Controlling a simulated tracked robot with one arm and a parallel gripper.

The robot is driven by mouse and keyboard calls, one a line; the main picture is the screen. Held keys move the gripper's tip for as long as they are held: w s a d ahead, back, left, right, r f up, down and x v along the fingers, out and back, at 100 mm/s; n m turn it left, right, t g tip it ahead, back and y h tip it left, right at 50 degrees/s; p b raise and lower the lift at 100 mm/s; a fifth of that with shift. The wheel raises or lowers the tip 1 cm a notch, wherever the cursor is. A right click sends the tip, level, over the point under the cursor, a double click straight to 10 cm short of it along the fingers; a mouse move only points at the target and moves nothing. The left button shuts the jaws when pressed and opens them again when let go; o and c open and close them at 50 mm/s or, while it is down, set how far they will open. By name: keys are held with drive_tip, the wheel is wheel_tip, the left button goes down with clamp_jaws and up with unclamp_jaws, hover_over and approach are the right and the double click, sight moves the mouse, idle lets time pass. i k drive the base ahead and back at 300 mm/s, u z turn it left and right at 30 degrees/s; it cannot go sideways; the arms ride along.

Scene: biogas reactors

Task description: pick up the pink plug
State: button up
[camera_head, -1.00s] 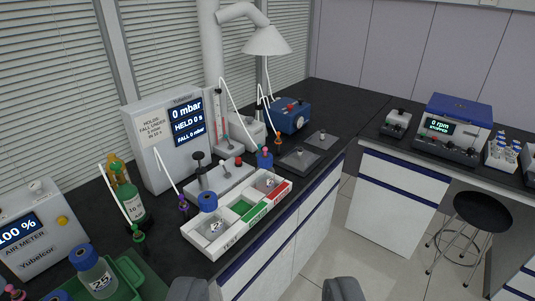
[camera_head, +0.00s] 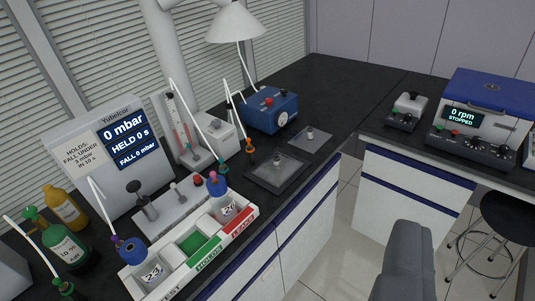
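A small pink plug (camera_head: 213,175) appears on top of the blue cap of a bottle (camera_head: 225,208). This bottle stands in the red-labelled end compartment of a white tray (camera_head: 186,274) on the black bench. The plug is small, so its exact seating is unclear. One grey finger of my gripper (camera_head: 408,262) shows at the lower right, well apart from the plug. The other finger is out of view, so the opening cannot be seen. Nothing is visibly held.
A second blue-capped bottle (camera_head: 133,251) stands in the near tray compartment; the green middle one looks empty. The pressure meter (camera_head: 108,155) and the row of valves (camera_head: 180,205) stand behind the tray. Several plugs on white tubes rise nearby.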

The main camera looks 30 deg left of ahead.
sight(213, 174)
drive_tip(key=u, duration=0.2)
drive_tip(key=i, duration=1.05)
drive_tip(key=u, duration=0.55)
